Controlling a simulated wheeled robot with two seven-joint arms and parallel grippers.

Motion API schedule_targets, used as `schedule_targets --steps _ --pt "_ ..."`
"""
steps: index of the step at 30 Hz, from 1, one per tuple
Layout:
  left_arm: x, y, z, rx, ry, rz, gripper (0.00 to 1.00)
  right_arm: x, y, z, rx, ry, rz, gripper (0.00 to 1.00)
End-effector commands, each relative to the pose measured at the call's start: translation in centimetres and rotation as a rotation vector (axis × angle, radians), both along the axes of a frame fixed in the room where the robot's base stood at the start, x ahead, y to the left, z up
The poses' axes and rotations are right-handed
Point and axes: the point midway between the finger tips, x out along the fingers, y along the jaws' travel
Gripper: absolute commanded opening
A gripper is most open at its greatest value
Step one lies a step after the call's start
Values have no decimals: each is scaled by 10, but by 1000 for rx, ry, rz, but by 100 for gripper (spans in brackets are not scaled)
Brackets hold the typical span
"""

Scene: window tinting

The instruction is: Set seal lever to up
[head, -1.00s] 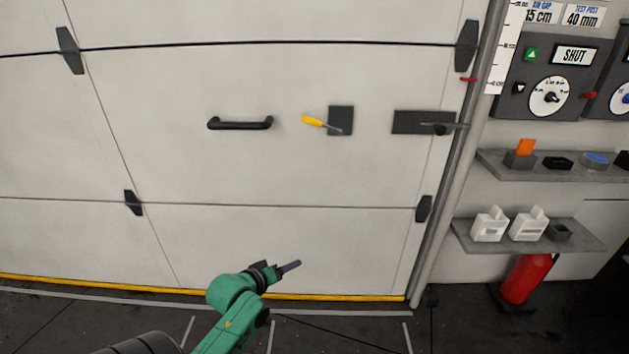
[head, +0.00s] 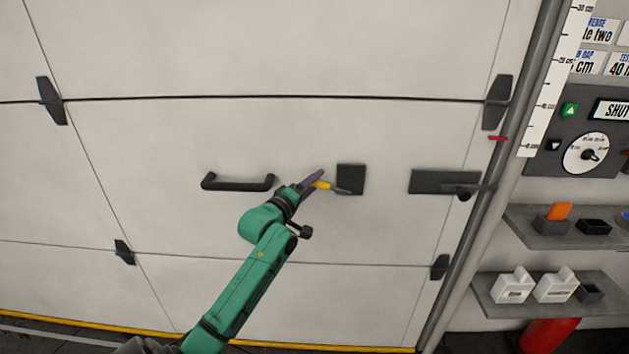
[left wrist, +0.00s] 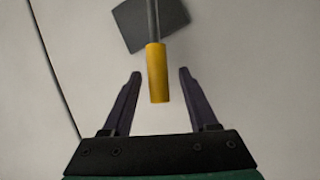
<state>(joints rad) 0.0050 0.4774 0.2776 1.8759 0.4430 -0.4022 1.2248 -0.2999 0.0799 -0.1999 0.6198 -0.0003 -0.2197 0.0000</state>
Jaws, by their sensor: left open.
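The seal lever has a yellow grip (head: 321,185) on a thin grey rod. The rod runs to a dark square plate (head: 351,178) on the door. My left gripper (head: 312,182) is open at the lever's grip. In the left wrist view the yellow grip (left wrist: 157,75) lies between the two finger tips of my left gripper (left wrist: 158,80), apart from both. The fingers partly hide the grip in the head view. My right gripper is not in view.
A black handle (head: 238,182) is on the door left of the lever. A dark latch plate (head: 445,182) is at the door's right edge. Shelves (head: 570,230) and a control panel (head: 590,140) are on the wall at right.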

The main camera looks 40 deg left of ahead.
Motion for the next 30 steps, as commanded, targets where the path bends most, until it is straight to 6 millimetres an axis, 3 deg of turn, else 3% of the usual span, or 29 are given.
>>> schedule_targets --steps 9,10,14,15,30 --pt "9 1 0 1 0 0 60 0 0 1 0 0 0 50" --pt "9 1 0 1 0 0 52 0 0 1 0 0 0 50" --pt "8 1 0 1 0 0 2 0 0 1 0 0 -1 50" --pt "8 1 0 1 0 0 0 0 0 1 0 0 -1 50" --pt "8 1 -1 0 1 -1 0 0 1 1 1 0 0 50"
